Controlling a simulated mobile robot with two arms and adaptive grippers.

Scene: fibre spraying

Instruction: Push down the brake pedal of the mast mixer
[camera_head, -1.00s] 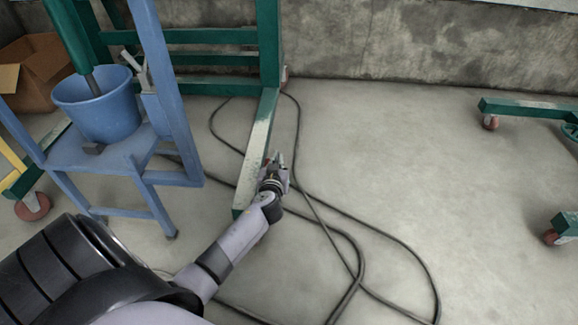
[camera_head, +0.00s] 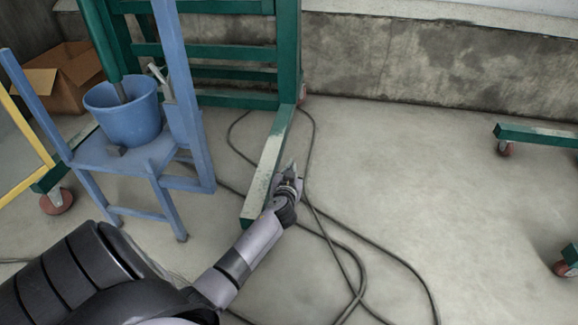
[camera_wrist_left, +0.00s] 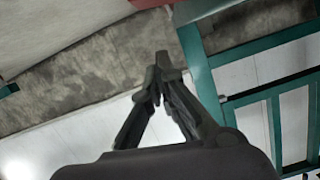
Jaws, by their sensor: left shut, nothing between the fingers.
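The green mast mixer frame stands at the upper middle left of the head view; its long base leg (camera_head: 266,165) runs toward me and has worn paint. My left gripper (camera_head: 292,168) is shut and empty, just right of this leg, low near the floor. I cannot tell whether it touches the leg. The brake pedal cannot be made out; the gripper and wrist cover that side of the leg. In the left wrist view, the closed fingers (camera_wrist_left: 161,62) point toward the concrete wall, with green frame bars (camera_wrist_left: 262,55) to their right. My right gripper is not in view.
A blue chair (camera_head: 150,158) carrying a blue bucket (camera_head: 124,112) stands left of the leg. Dark cables (camera_head: 345,245) loop over the floor near my gripper. A cardboard box (camera_head: 67,78) is at the far left. Green wheeled legs (camera_head: 540,135) are at the right. The middle-right floor is clear.

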